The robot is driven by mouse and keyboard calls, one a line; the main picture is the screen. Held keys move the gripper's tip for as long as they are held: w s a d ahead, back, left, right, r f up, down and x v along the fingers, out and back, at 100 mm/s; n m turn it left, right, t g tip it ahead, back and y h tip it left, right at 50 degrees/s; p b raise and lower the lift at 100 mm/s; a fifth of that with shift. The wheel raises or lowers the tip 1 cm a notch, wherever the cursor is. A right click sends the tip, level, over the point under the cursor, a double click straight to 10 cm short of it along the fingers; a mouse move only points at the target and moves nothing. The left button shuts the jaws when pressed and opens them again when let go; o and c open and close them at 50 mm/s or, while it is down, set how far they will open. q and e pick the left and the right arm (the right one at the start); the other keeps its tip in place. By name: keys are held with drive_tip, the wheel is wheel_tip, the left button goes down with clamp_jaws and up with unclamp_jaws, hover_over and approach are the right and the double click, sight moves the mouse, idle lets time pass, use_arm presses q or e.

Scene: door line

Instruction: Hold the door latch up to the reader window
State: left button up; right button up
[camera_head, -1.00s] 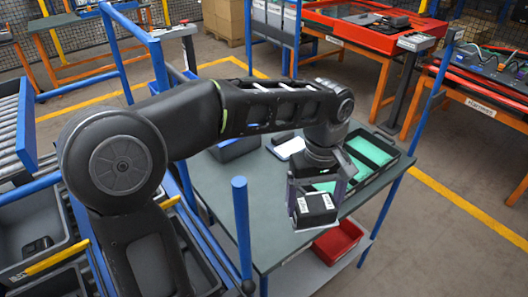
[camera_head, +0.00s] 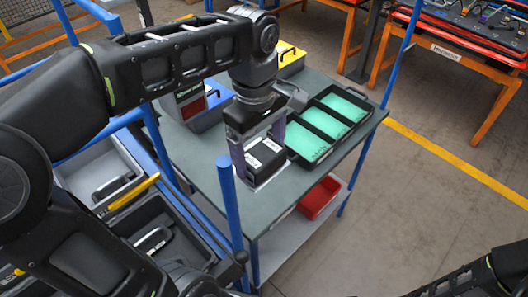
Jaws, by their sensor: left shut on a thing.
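The door latch, a black block with white labels (camera_head: 264,157), is between the fingers of my left gripper (camera_head: 262,163). The gripper points down and is shut on it. It holds the latch over the grey table, left of the green-lined tray. A grey-blue housing with a dark reddish window (camera_head: 190,106) stands at the table's left; it looks like the reader. The latch is to the right of and nearer than this window, with a clear gap between them. My left forearm hides part of the area behind the housing. My right gripper is out of view; only part of that arm shows at bottom right.
A black tray with green inserts (camera_head: 347,104) lies on the grey table (camera_head: 207,160). A yellow bin (camera_head: 291,62) is at the back. A blue post (camera_head: 227,205) rises at the near edge. A red bin (camera_head: 319,198) is on the lower shelf. Grey bins (camera_head: 88,178) stand left.

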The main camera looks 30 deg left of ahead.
use_arm(q)
drive_tip(key=w+a+p, duration=0.1)
drive_tip(key=w+a, duration=0.2)
drive_tip(key=a, duration=0.7)
drive_tip(key=shift+a, duration=0.2)
drive_tip(key=shift+d, duration=0.15)
drive_tip(key=s+d, duration=0.1)
drive_tip(key=d, duration=0.2)
drive_tip(key=s+d, duration=0.1)
drive_tip(key=d, duration=0.3)
drive_tip(key=s+d+b, duration=0.1)
drive_tip(key=d, duration=0.3)
drive_tip(key=shift+s+d, duration=0.15)
drive_tip(key=shift+d, duration=0.05)
